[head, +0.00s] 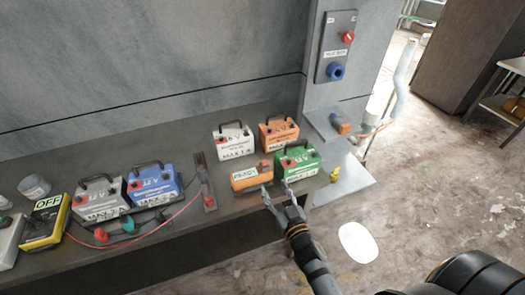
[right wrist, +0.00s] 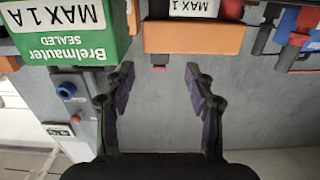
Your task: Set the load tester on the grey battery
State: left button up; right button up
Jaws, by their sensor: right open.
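The load tester, which I take to be the orange box marked READY (head: 252,177), sits on the bench in front of the white battery and left of the green battery (head: 298,160). The grey battery (head: 100,198) with a black handle stands further left, beside the blue battery (head: 153,184). My right gripper (head: 275,189) is open and empty at the bench's front edge, close to the orange box and the green battery. In the right wrist view, upside down, an orange body (right wrist: 195,38) lies beyond the open fingers (right wrist: 158,68). My left gripper is not in view.
A white battery (head: 233,140) and an orange battery (head: 278,132) stand behind. A yellow OFF device (head: 45,222) with red cable and clamps lies at left. A yellow item (head: 335,174) sits at right.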

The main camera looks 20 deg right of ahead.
aim_at(265, 166)
jog(key=w, duration=0.1)
jog(key=w+r, duration=0.1)
jog(key=w, duration=0.1)
jog(key=w+r, duration=0.1)
jog(key=w, duration=0.1)
jog(key=shift+w+a+p, duration=0.1)
jog(key=shift+p, duration=0.25)
jog(key=shift+w+r, duration=0.1)
jog(key=shift+w, duration=0.25)
jog(key=w, duration=0.3)
jog(key=shift+w, duration=0.4)
jog(key=shift+w+f, duration=0.2)
jog(key=shift+w, duration=0.1)
jog(key=shift+s+r, duration=0.15)
jog(key=shift+s, duration=0.05)
jog(key=c, duration=0.4)
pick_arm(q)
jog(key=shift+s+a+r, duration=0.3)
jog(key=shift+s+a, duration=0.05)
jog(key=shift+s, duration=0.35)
pick_arm(e)
grip_shut()
